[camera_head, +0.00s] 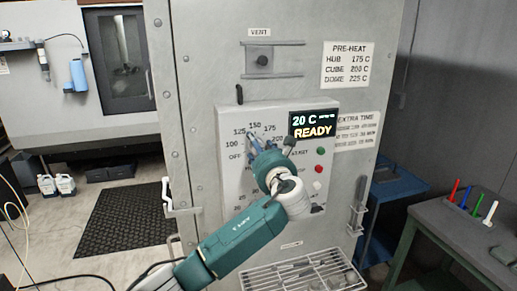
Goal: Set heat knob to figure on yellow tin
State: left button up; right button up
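The heat dial (254,125) is on the panel of the grey oven cabinet, with OFF, 100, 125, 150 and 175 legible around its left and top. Its right and lower parts are covered by my arm. My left gripper (252,142) is at the dial's middle, its fingers pointing at the panel. The knob is hidden behind it, so its setting, and whether the fingers touch it, cannot be told. The display (312,125) reads 20 C and READY. No yellow tin is in view. My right gripper is not in view.
A PRE-HEAT sign (347,66) lists hub 175 C, cube 200 C, dome 225 C. A wire rack (300,274) juts out below. A bench (470,232) with coloured sticks stands at right.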

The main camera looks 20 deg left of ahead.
pick_arm(q)
jog(key=shift+f, duration=0.1)
jog(key=v, duration=1.2)
